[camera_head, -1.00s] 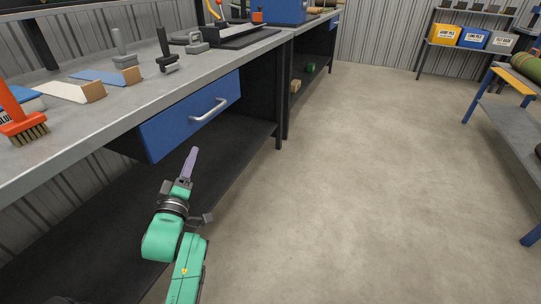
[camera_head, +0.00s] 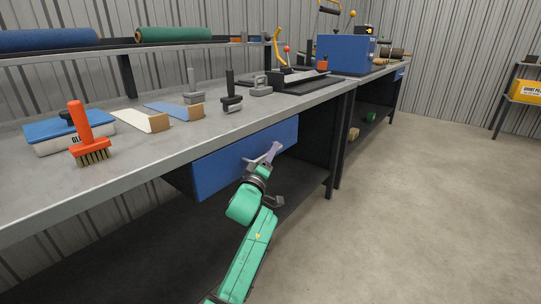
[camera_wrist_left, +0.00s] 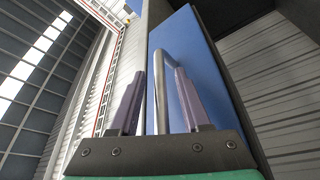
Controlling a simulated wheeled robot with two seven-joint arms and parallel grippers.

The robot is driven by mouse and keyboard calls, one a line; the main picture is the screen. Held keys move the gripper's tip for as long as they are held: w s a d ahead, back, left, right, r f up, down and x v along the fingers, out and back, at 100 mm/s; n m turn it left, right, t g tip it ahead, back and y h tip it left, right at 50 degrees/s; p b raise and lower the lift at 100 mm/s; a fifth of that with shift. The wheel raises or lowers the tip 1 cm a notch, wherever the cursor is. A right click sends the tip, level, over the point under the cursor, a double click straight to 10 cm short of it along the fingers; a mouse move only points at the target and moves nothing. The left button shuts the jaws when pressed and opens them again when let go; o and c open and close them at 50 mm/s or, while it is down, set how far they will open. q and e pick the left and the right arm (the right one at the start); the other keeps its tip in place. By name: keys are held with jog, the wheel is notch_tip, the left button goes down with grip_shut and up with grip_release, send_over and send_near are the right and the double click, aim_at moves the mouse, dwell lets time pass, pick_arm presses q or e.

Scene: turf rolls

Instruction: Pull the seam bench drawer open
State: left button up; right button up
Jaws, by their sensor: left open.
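The seam bench drawer has a blue front (camera_head: 225,168) and sits under the grey bench top (camera_head: 190,135). It looks closed, flush below the top. Its silver bar handle shows in the left wrist view (camera_wrist_left: 161,80), standing off the blue drawer front (camera_wrist_left: 190,45). My left gripper (camera_head: 268,153) is at the handle, in front of the drawer's right half. Its two purple fingers are open, one on each side of the handle bar, in the left wrist view (camera_wrist_left: 158,100). The gripper hides most of the handle in the head view. My right gripper is not in view.
On the bench top are an orange brush (camera_head: 88,140), a blue-topped block (camera_head: 55,130), sample strips and hand tools. A blue box (camera_head: 345,53) stands on the far bench. The floor (camera_head: 430,200) to the right is clear.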

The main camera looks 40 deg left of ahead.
pick_arm(q)
grip_shut()
jog(key=shift+f, duration=0.1)
dwell(1.2)
